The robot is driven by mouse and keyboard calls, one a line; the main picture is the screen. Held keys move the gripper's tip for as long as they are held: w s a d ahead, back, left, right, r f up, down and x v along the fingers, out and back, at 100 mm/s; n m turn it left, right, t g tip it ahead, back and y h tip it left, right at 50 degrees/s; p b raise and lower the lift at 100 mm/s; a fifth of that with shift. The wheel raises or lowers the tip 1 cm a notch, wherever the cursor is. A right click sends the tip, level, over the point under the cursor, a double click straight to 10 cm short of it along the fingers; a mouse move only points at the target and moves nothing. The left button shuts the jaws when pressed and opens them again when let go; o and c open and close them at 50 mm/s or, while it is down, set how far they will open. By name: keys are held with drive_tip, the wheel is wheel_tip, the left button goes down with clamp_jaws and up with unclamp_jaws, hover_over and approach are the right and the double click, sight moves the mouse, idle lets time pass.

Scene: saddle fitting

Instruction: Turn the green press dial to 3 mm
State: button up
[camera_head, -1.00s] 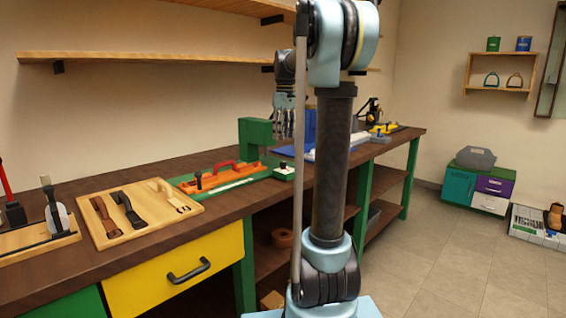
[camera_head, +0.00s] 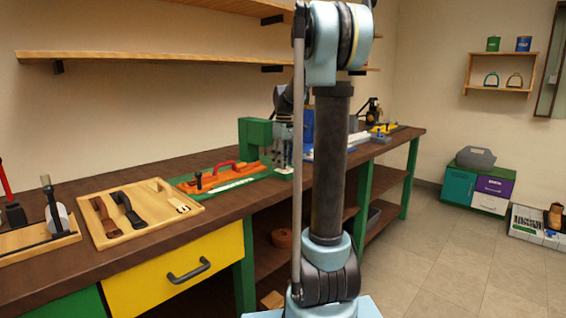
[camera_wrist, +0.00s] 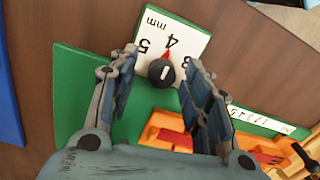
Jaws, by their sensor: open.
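The dial is a black knob with a white mark (camera_wrist: 161,73), on a white plate (camera_wrist: 155,28) marked "mm". Its red pointer (camera_wrist: 167,55) points close to the 4; the 5 is to the left and the 3 to the right, partly behind a finger. The plate sits on a green base (camera_wrist: 75,90), part of the green press (camera_head: 255,138). My gripper (camera_wrist: 163,68) is open, with one finger on each side of the knob; contact cannot be told. In the head view my gripper (camera_head: 283,158) is low over the plate and hides the knob.
A wooden board with straps (camera_head: 140,210) is further left on the bench. A blue item (camera_wrist: 8,110) is at the left edge of the wrist view.

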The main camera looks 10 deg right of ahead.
clamp_jaws()
drive_tip(key=shift+r+m, duration=0.1)
drive_tip(key=shift+m, duration=0.4)
idle(0.4)
drive_tip(key=m, duration=0.4)
drive_tip(key=shift+m, duration=0.3)
drive_tip(key=m, duration=0.6)
drive_tip(key=shift+m, duration=0.3)
